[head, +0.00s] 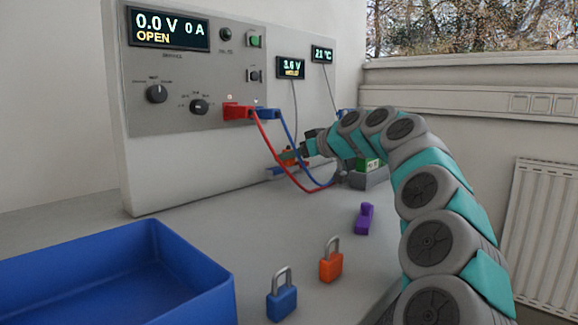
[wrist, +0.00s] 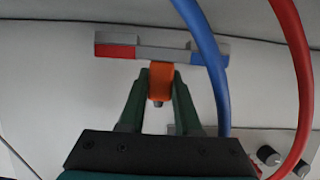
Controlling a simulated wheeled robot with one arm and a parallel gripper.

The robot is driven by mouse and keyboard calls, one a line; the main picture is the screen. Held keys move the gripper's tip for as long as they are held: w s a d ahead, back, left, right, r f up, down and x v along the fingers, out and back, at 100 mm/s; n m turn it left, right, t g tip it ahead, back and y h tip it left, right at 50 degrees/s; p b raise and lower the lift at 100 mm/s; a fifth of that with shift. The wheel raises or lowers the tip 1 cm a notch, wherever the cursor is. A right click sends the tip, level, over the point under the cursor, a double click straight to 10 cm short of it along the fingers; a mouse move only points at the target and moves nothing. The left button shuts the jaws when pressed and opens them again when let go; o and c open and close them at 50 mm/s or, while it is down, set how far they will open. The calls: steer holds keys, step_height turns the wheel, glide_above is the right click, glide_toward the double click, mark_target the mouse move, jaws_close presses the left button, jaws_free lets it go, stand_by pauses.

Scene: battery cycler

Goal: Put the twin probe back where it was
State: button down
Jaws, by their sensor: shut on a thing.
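My gripper (wrist: 160,85) is shut on an orange grip (wrist: 160,79), which I take to be the twin probe's handle. A grey bar (wrist: 170,50) with a red left end and a blue section on the right lies just beyond the grip. I cannot tell whether this bar is part of the probe or its rest. In the head view, my gripper (head: 305,150) is low by the cycler panel's base, with the orange grip (head: 287,155) at its tip, above a red and blue piece (head: 282,169). Whether they touch is unclear.
Red (head: 263,140) and blue (head: 288,147) cables hang from the panel (head: 180,80) close by my gripper. Blue (head: 282,301) and orange (head: 330,266) padlocks, a purple piece (head: 364,218) and a blue bin (head: 190,255) are on the bench.

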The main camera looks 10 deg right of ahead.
steer(key=shift+f, duration=1.3)
steer(key=shift+f, duration=0.1)
steer(key=c, duration=0.6)
jaws_free()
steer(key=b+v, duration=0.1)
steer(key=v, duration=1.1)
